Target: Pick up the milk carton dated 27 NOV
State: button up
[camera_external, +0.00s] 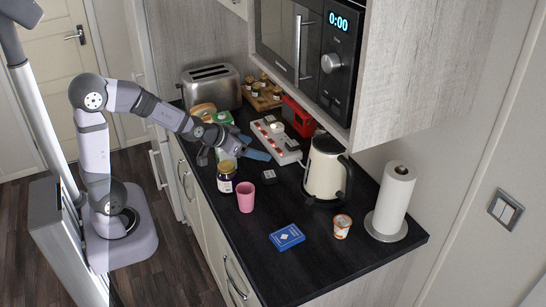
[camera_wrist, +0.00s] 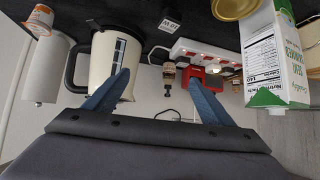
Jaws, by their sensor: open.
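A white and green milk carton (camera_wrist: 278,62) stands at the right in the upside-down wrist view, with a nutrition panel facing the camera. I cannot read a date on it. A green and white carton (camera_external: 223,118) shows behind my arm in the external view. My gripper (camera_external: 252,147) is open and empty above the counter. Its blue fingers (camera_wrist: 160,97) are spread, with the carton outside them to the right in the wrist view.
A gold-lidded jar (camera_external: 226,176) and a pink cup (camera_external: 245,196) stand near the counter's front edge. A power strip (camera_external: 275,138) and a cream kettle (camera_external: 326,168) lie beyond my gripper. A black cube (camera_external: 269,175) sits between. The counter around the blue box (camera_external: 287,237) is mostly clear.

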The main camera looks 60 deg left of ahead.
jog(key=a+r+n+y+b, duration=0.2)
jog(key=a+r+y, duration=0.15)
jog(key=a, duration=0.95)
jog(key=a+r+n+y+b, duration=0.15)
jog(key=a+y, duration=0.25)
jog(key=a, duration=0.9)
jog(key=s+a+f+n+y+b, duration=0.35)
jog(key=s+a+y+b, duration=0.25)
jog(key=s+a, duration=0.65)
jog(key=s+d+f+m+t+y+b, duration=0.1)
jog(key=s+d+f+t+y+b, duration=0.15)
jog(key=s+d+t+b, duration=0.5)
jog(key=w+d+f+m+h+p, duration=0.35)
jog(key=w+d+h, duration=0.2)
jog(key=h, duration=0.45)
jog(key=w+d+f+m+h+p, duration=0.2)
jog(key=w+d+m+h, duration=0.3)
jog(key=h, duration=0.4)
jog(key=w+d+p, duration=0.1)
jog(key=w+p, duration=0.2)
jog(key=w, duration=0.3)
jog(key=shift+d, duration=0.25)
